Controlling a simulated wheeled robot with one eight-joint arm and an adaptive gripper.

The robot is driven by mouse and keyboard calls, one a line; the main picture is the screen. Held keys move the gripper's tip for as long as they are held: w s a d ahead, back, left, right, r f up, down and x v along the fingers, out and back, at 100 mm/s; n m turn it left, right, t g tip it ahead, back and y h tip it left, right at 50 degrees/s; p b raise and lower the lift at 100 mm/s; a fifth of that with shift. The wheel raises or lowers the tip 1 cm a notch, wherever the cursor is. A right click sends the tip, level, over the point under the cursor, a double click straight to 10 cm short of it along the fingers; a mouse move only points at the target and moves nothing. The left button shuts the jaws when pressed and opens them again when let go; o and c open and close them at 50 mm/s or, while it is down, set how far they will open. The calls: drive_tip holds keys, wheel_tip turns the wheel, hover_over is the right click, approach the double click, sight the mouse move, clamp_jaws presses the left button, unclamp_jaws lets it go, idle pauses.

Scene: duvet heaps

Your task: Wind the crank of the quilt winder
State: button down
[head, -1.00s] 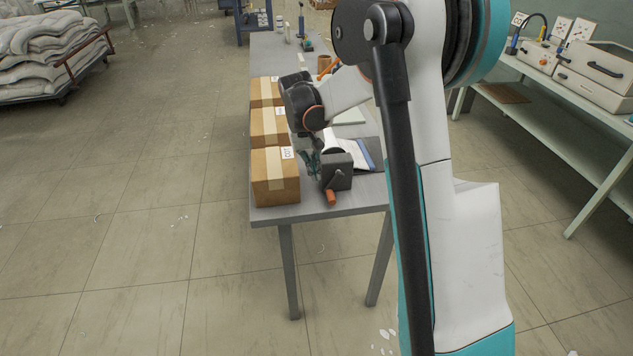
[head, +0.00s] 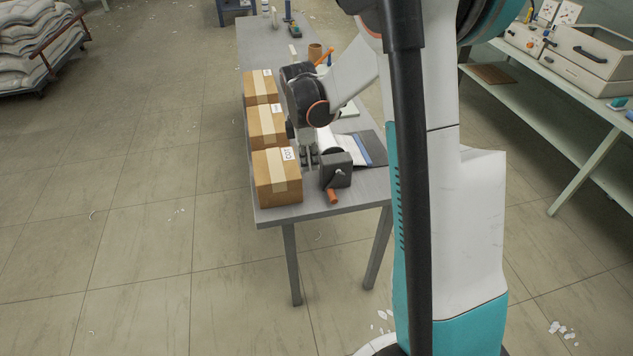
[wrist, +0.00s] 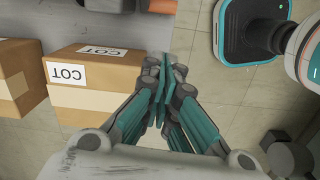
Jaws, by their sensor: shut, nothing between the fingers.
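The quilt winder (head: 338,170) is a dark grey box near the front end of the grey table. Its crank (head: 336,182) is on the near face, with an orange handle (head: 333,197) pointing down toward the table's front edge. My gripper (head: 309,161) is just left of the winder, between it and the nearest carton, apart from the handle. In the wrist view my gripper (wrist: 163,90) has its teal fingers together with nothing between them. An orange-brown piece (wrist: 160,5), which looks like the handle, is cut off at the top edge there.
Three taped cartons (head: 278,178) line the table's left edge, labelled COT in the wrist view (wrist: 95,85). A blue-edged paper or folder (head: 366,150) lies behind the winder. A brown cup (head: 315,52) stands farther back.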

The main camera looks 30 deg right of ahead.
drive_tip(key=shift+n, duration=0.6)
drive_tip(key=f+b, duration=0.1)
drive_tip(key=f, duration=0.2)
drive_tip(key=f+b, duration=0.1)
drive_tip(key=f, duration=0.2)
drive_tip(key=f+b, duration=0.1)
drive_tip(key=f, duration=0.2)
drive_tip(key=shift+s+d+f, duration=0.15)
drive_tip(key=shift+d+f, duration=0.15)
drive_tip(key=shift+f, duration=0.1)
drive_tip(key=shift+s+d+f+b, duration=0.2)
drive_tip(key=shift+d+f+b, duration=0.1)
drive_tip(key=shift+d+f, duration=0.3)
drive_tip(key=shift+s+d+f+b, duration=0.15)
drive_tip(key=shift+d+f+b, duration=0.15)
drive_tip(key=shift+d+f, duration=0.25)
drive_tip(key=shift+s+d+f, duration=0.1)
drive_tip(key=shift+d+f, duration=0.1)
drive_tip(key=shift+d, duration=0.1)
drive_tip(key=shift+f+h+b, duration=0.2)
drive_tip(key=shift+h+b, duration=0.1)
drive_tip(key=shift+b, duration=0.1)
drive_tip(key=shift+d+f+h+b, duration=0.1)
drive_tip(key=shift+f+h+b, duration=0.2)
drive_tip(key=shift+h, duration=0.1)
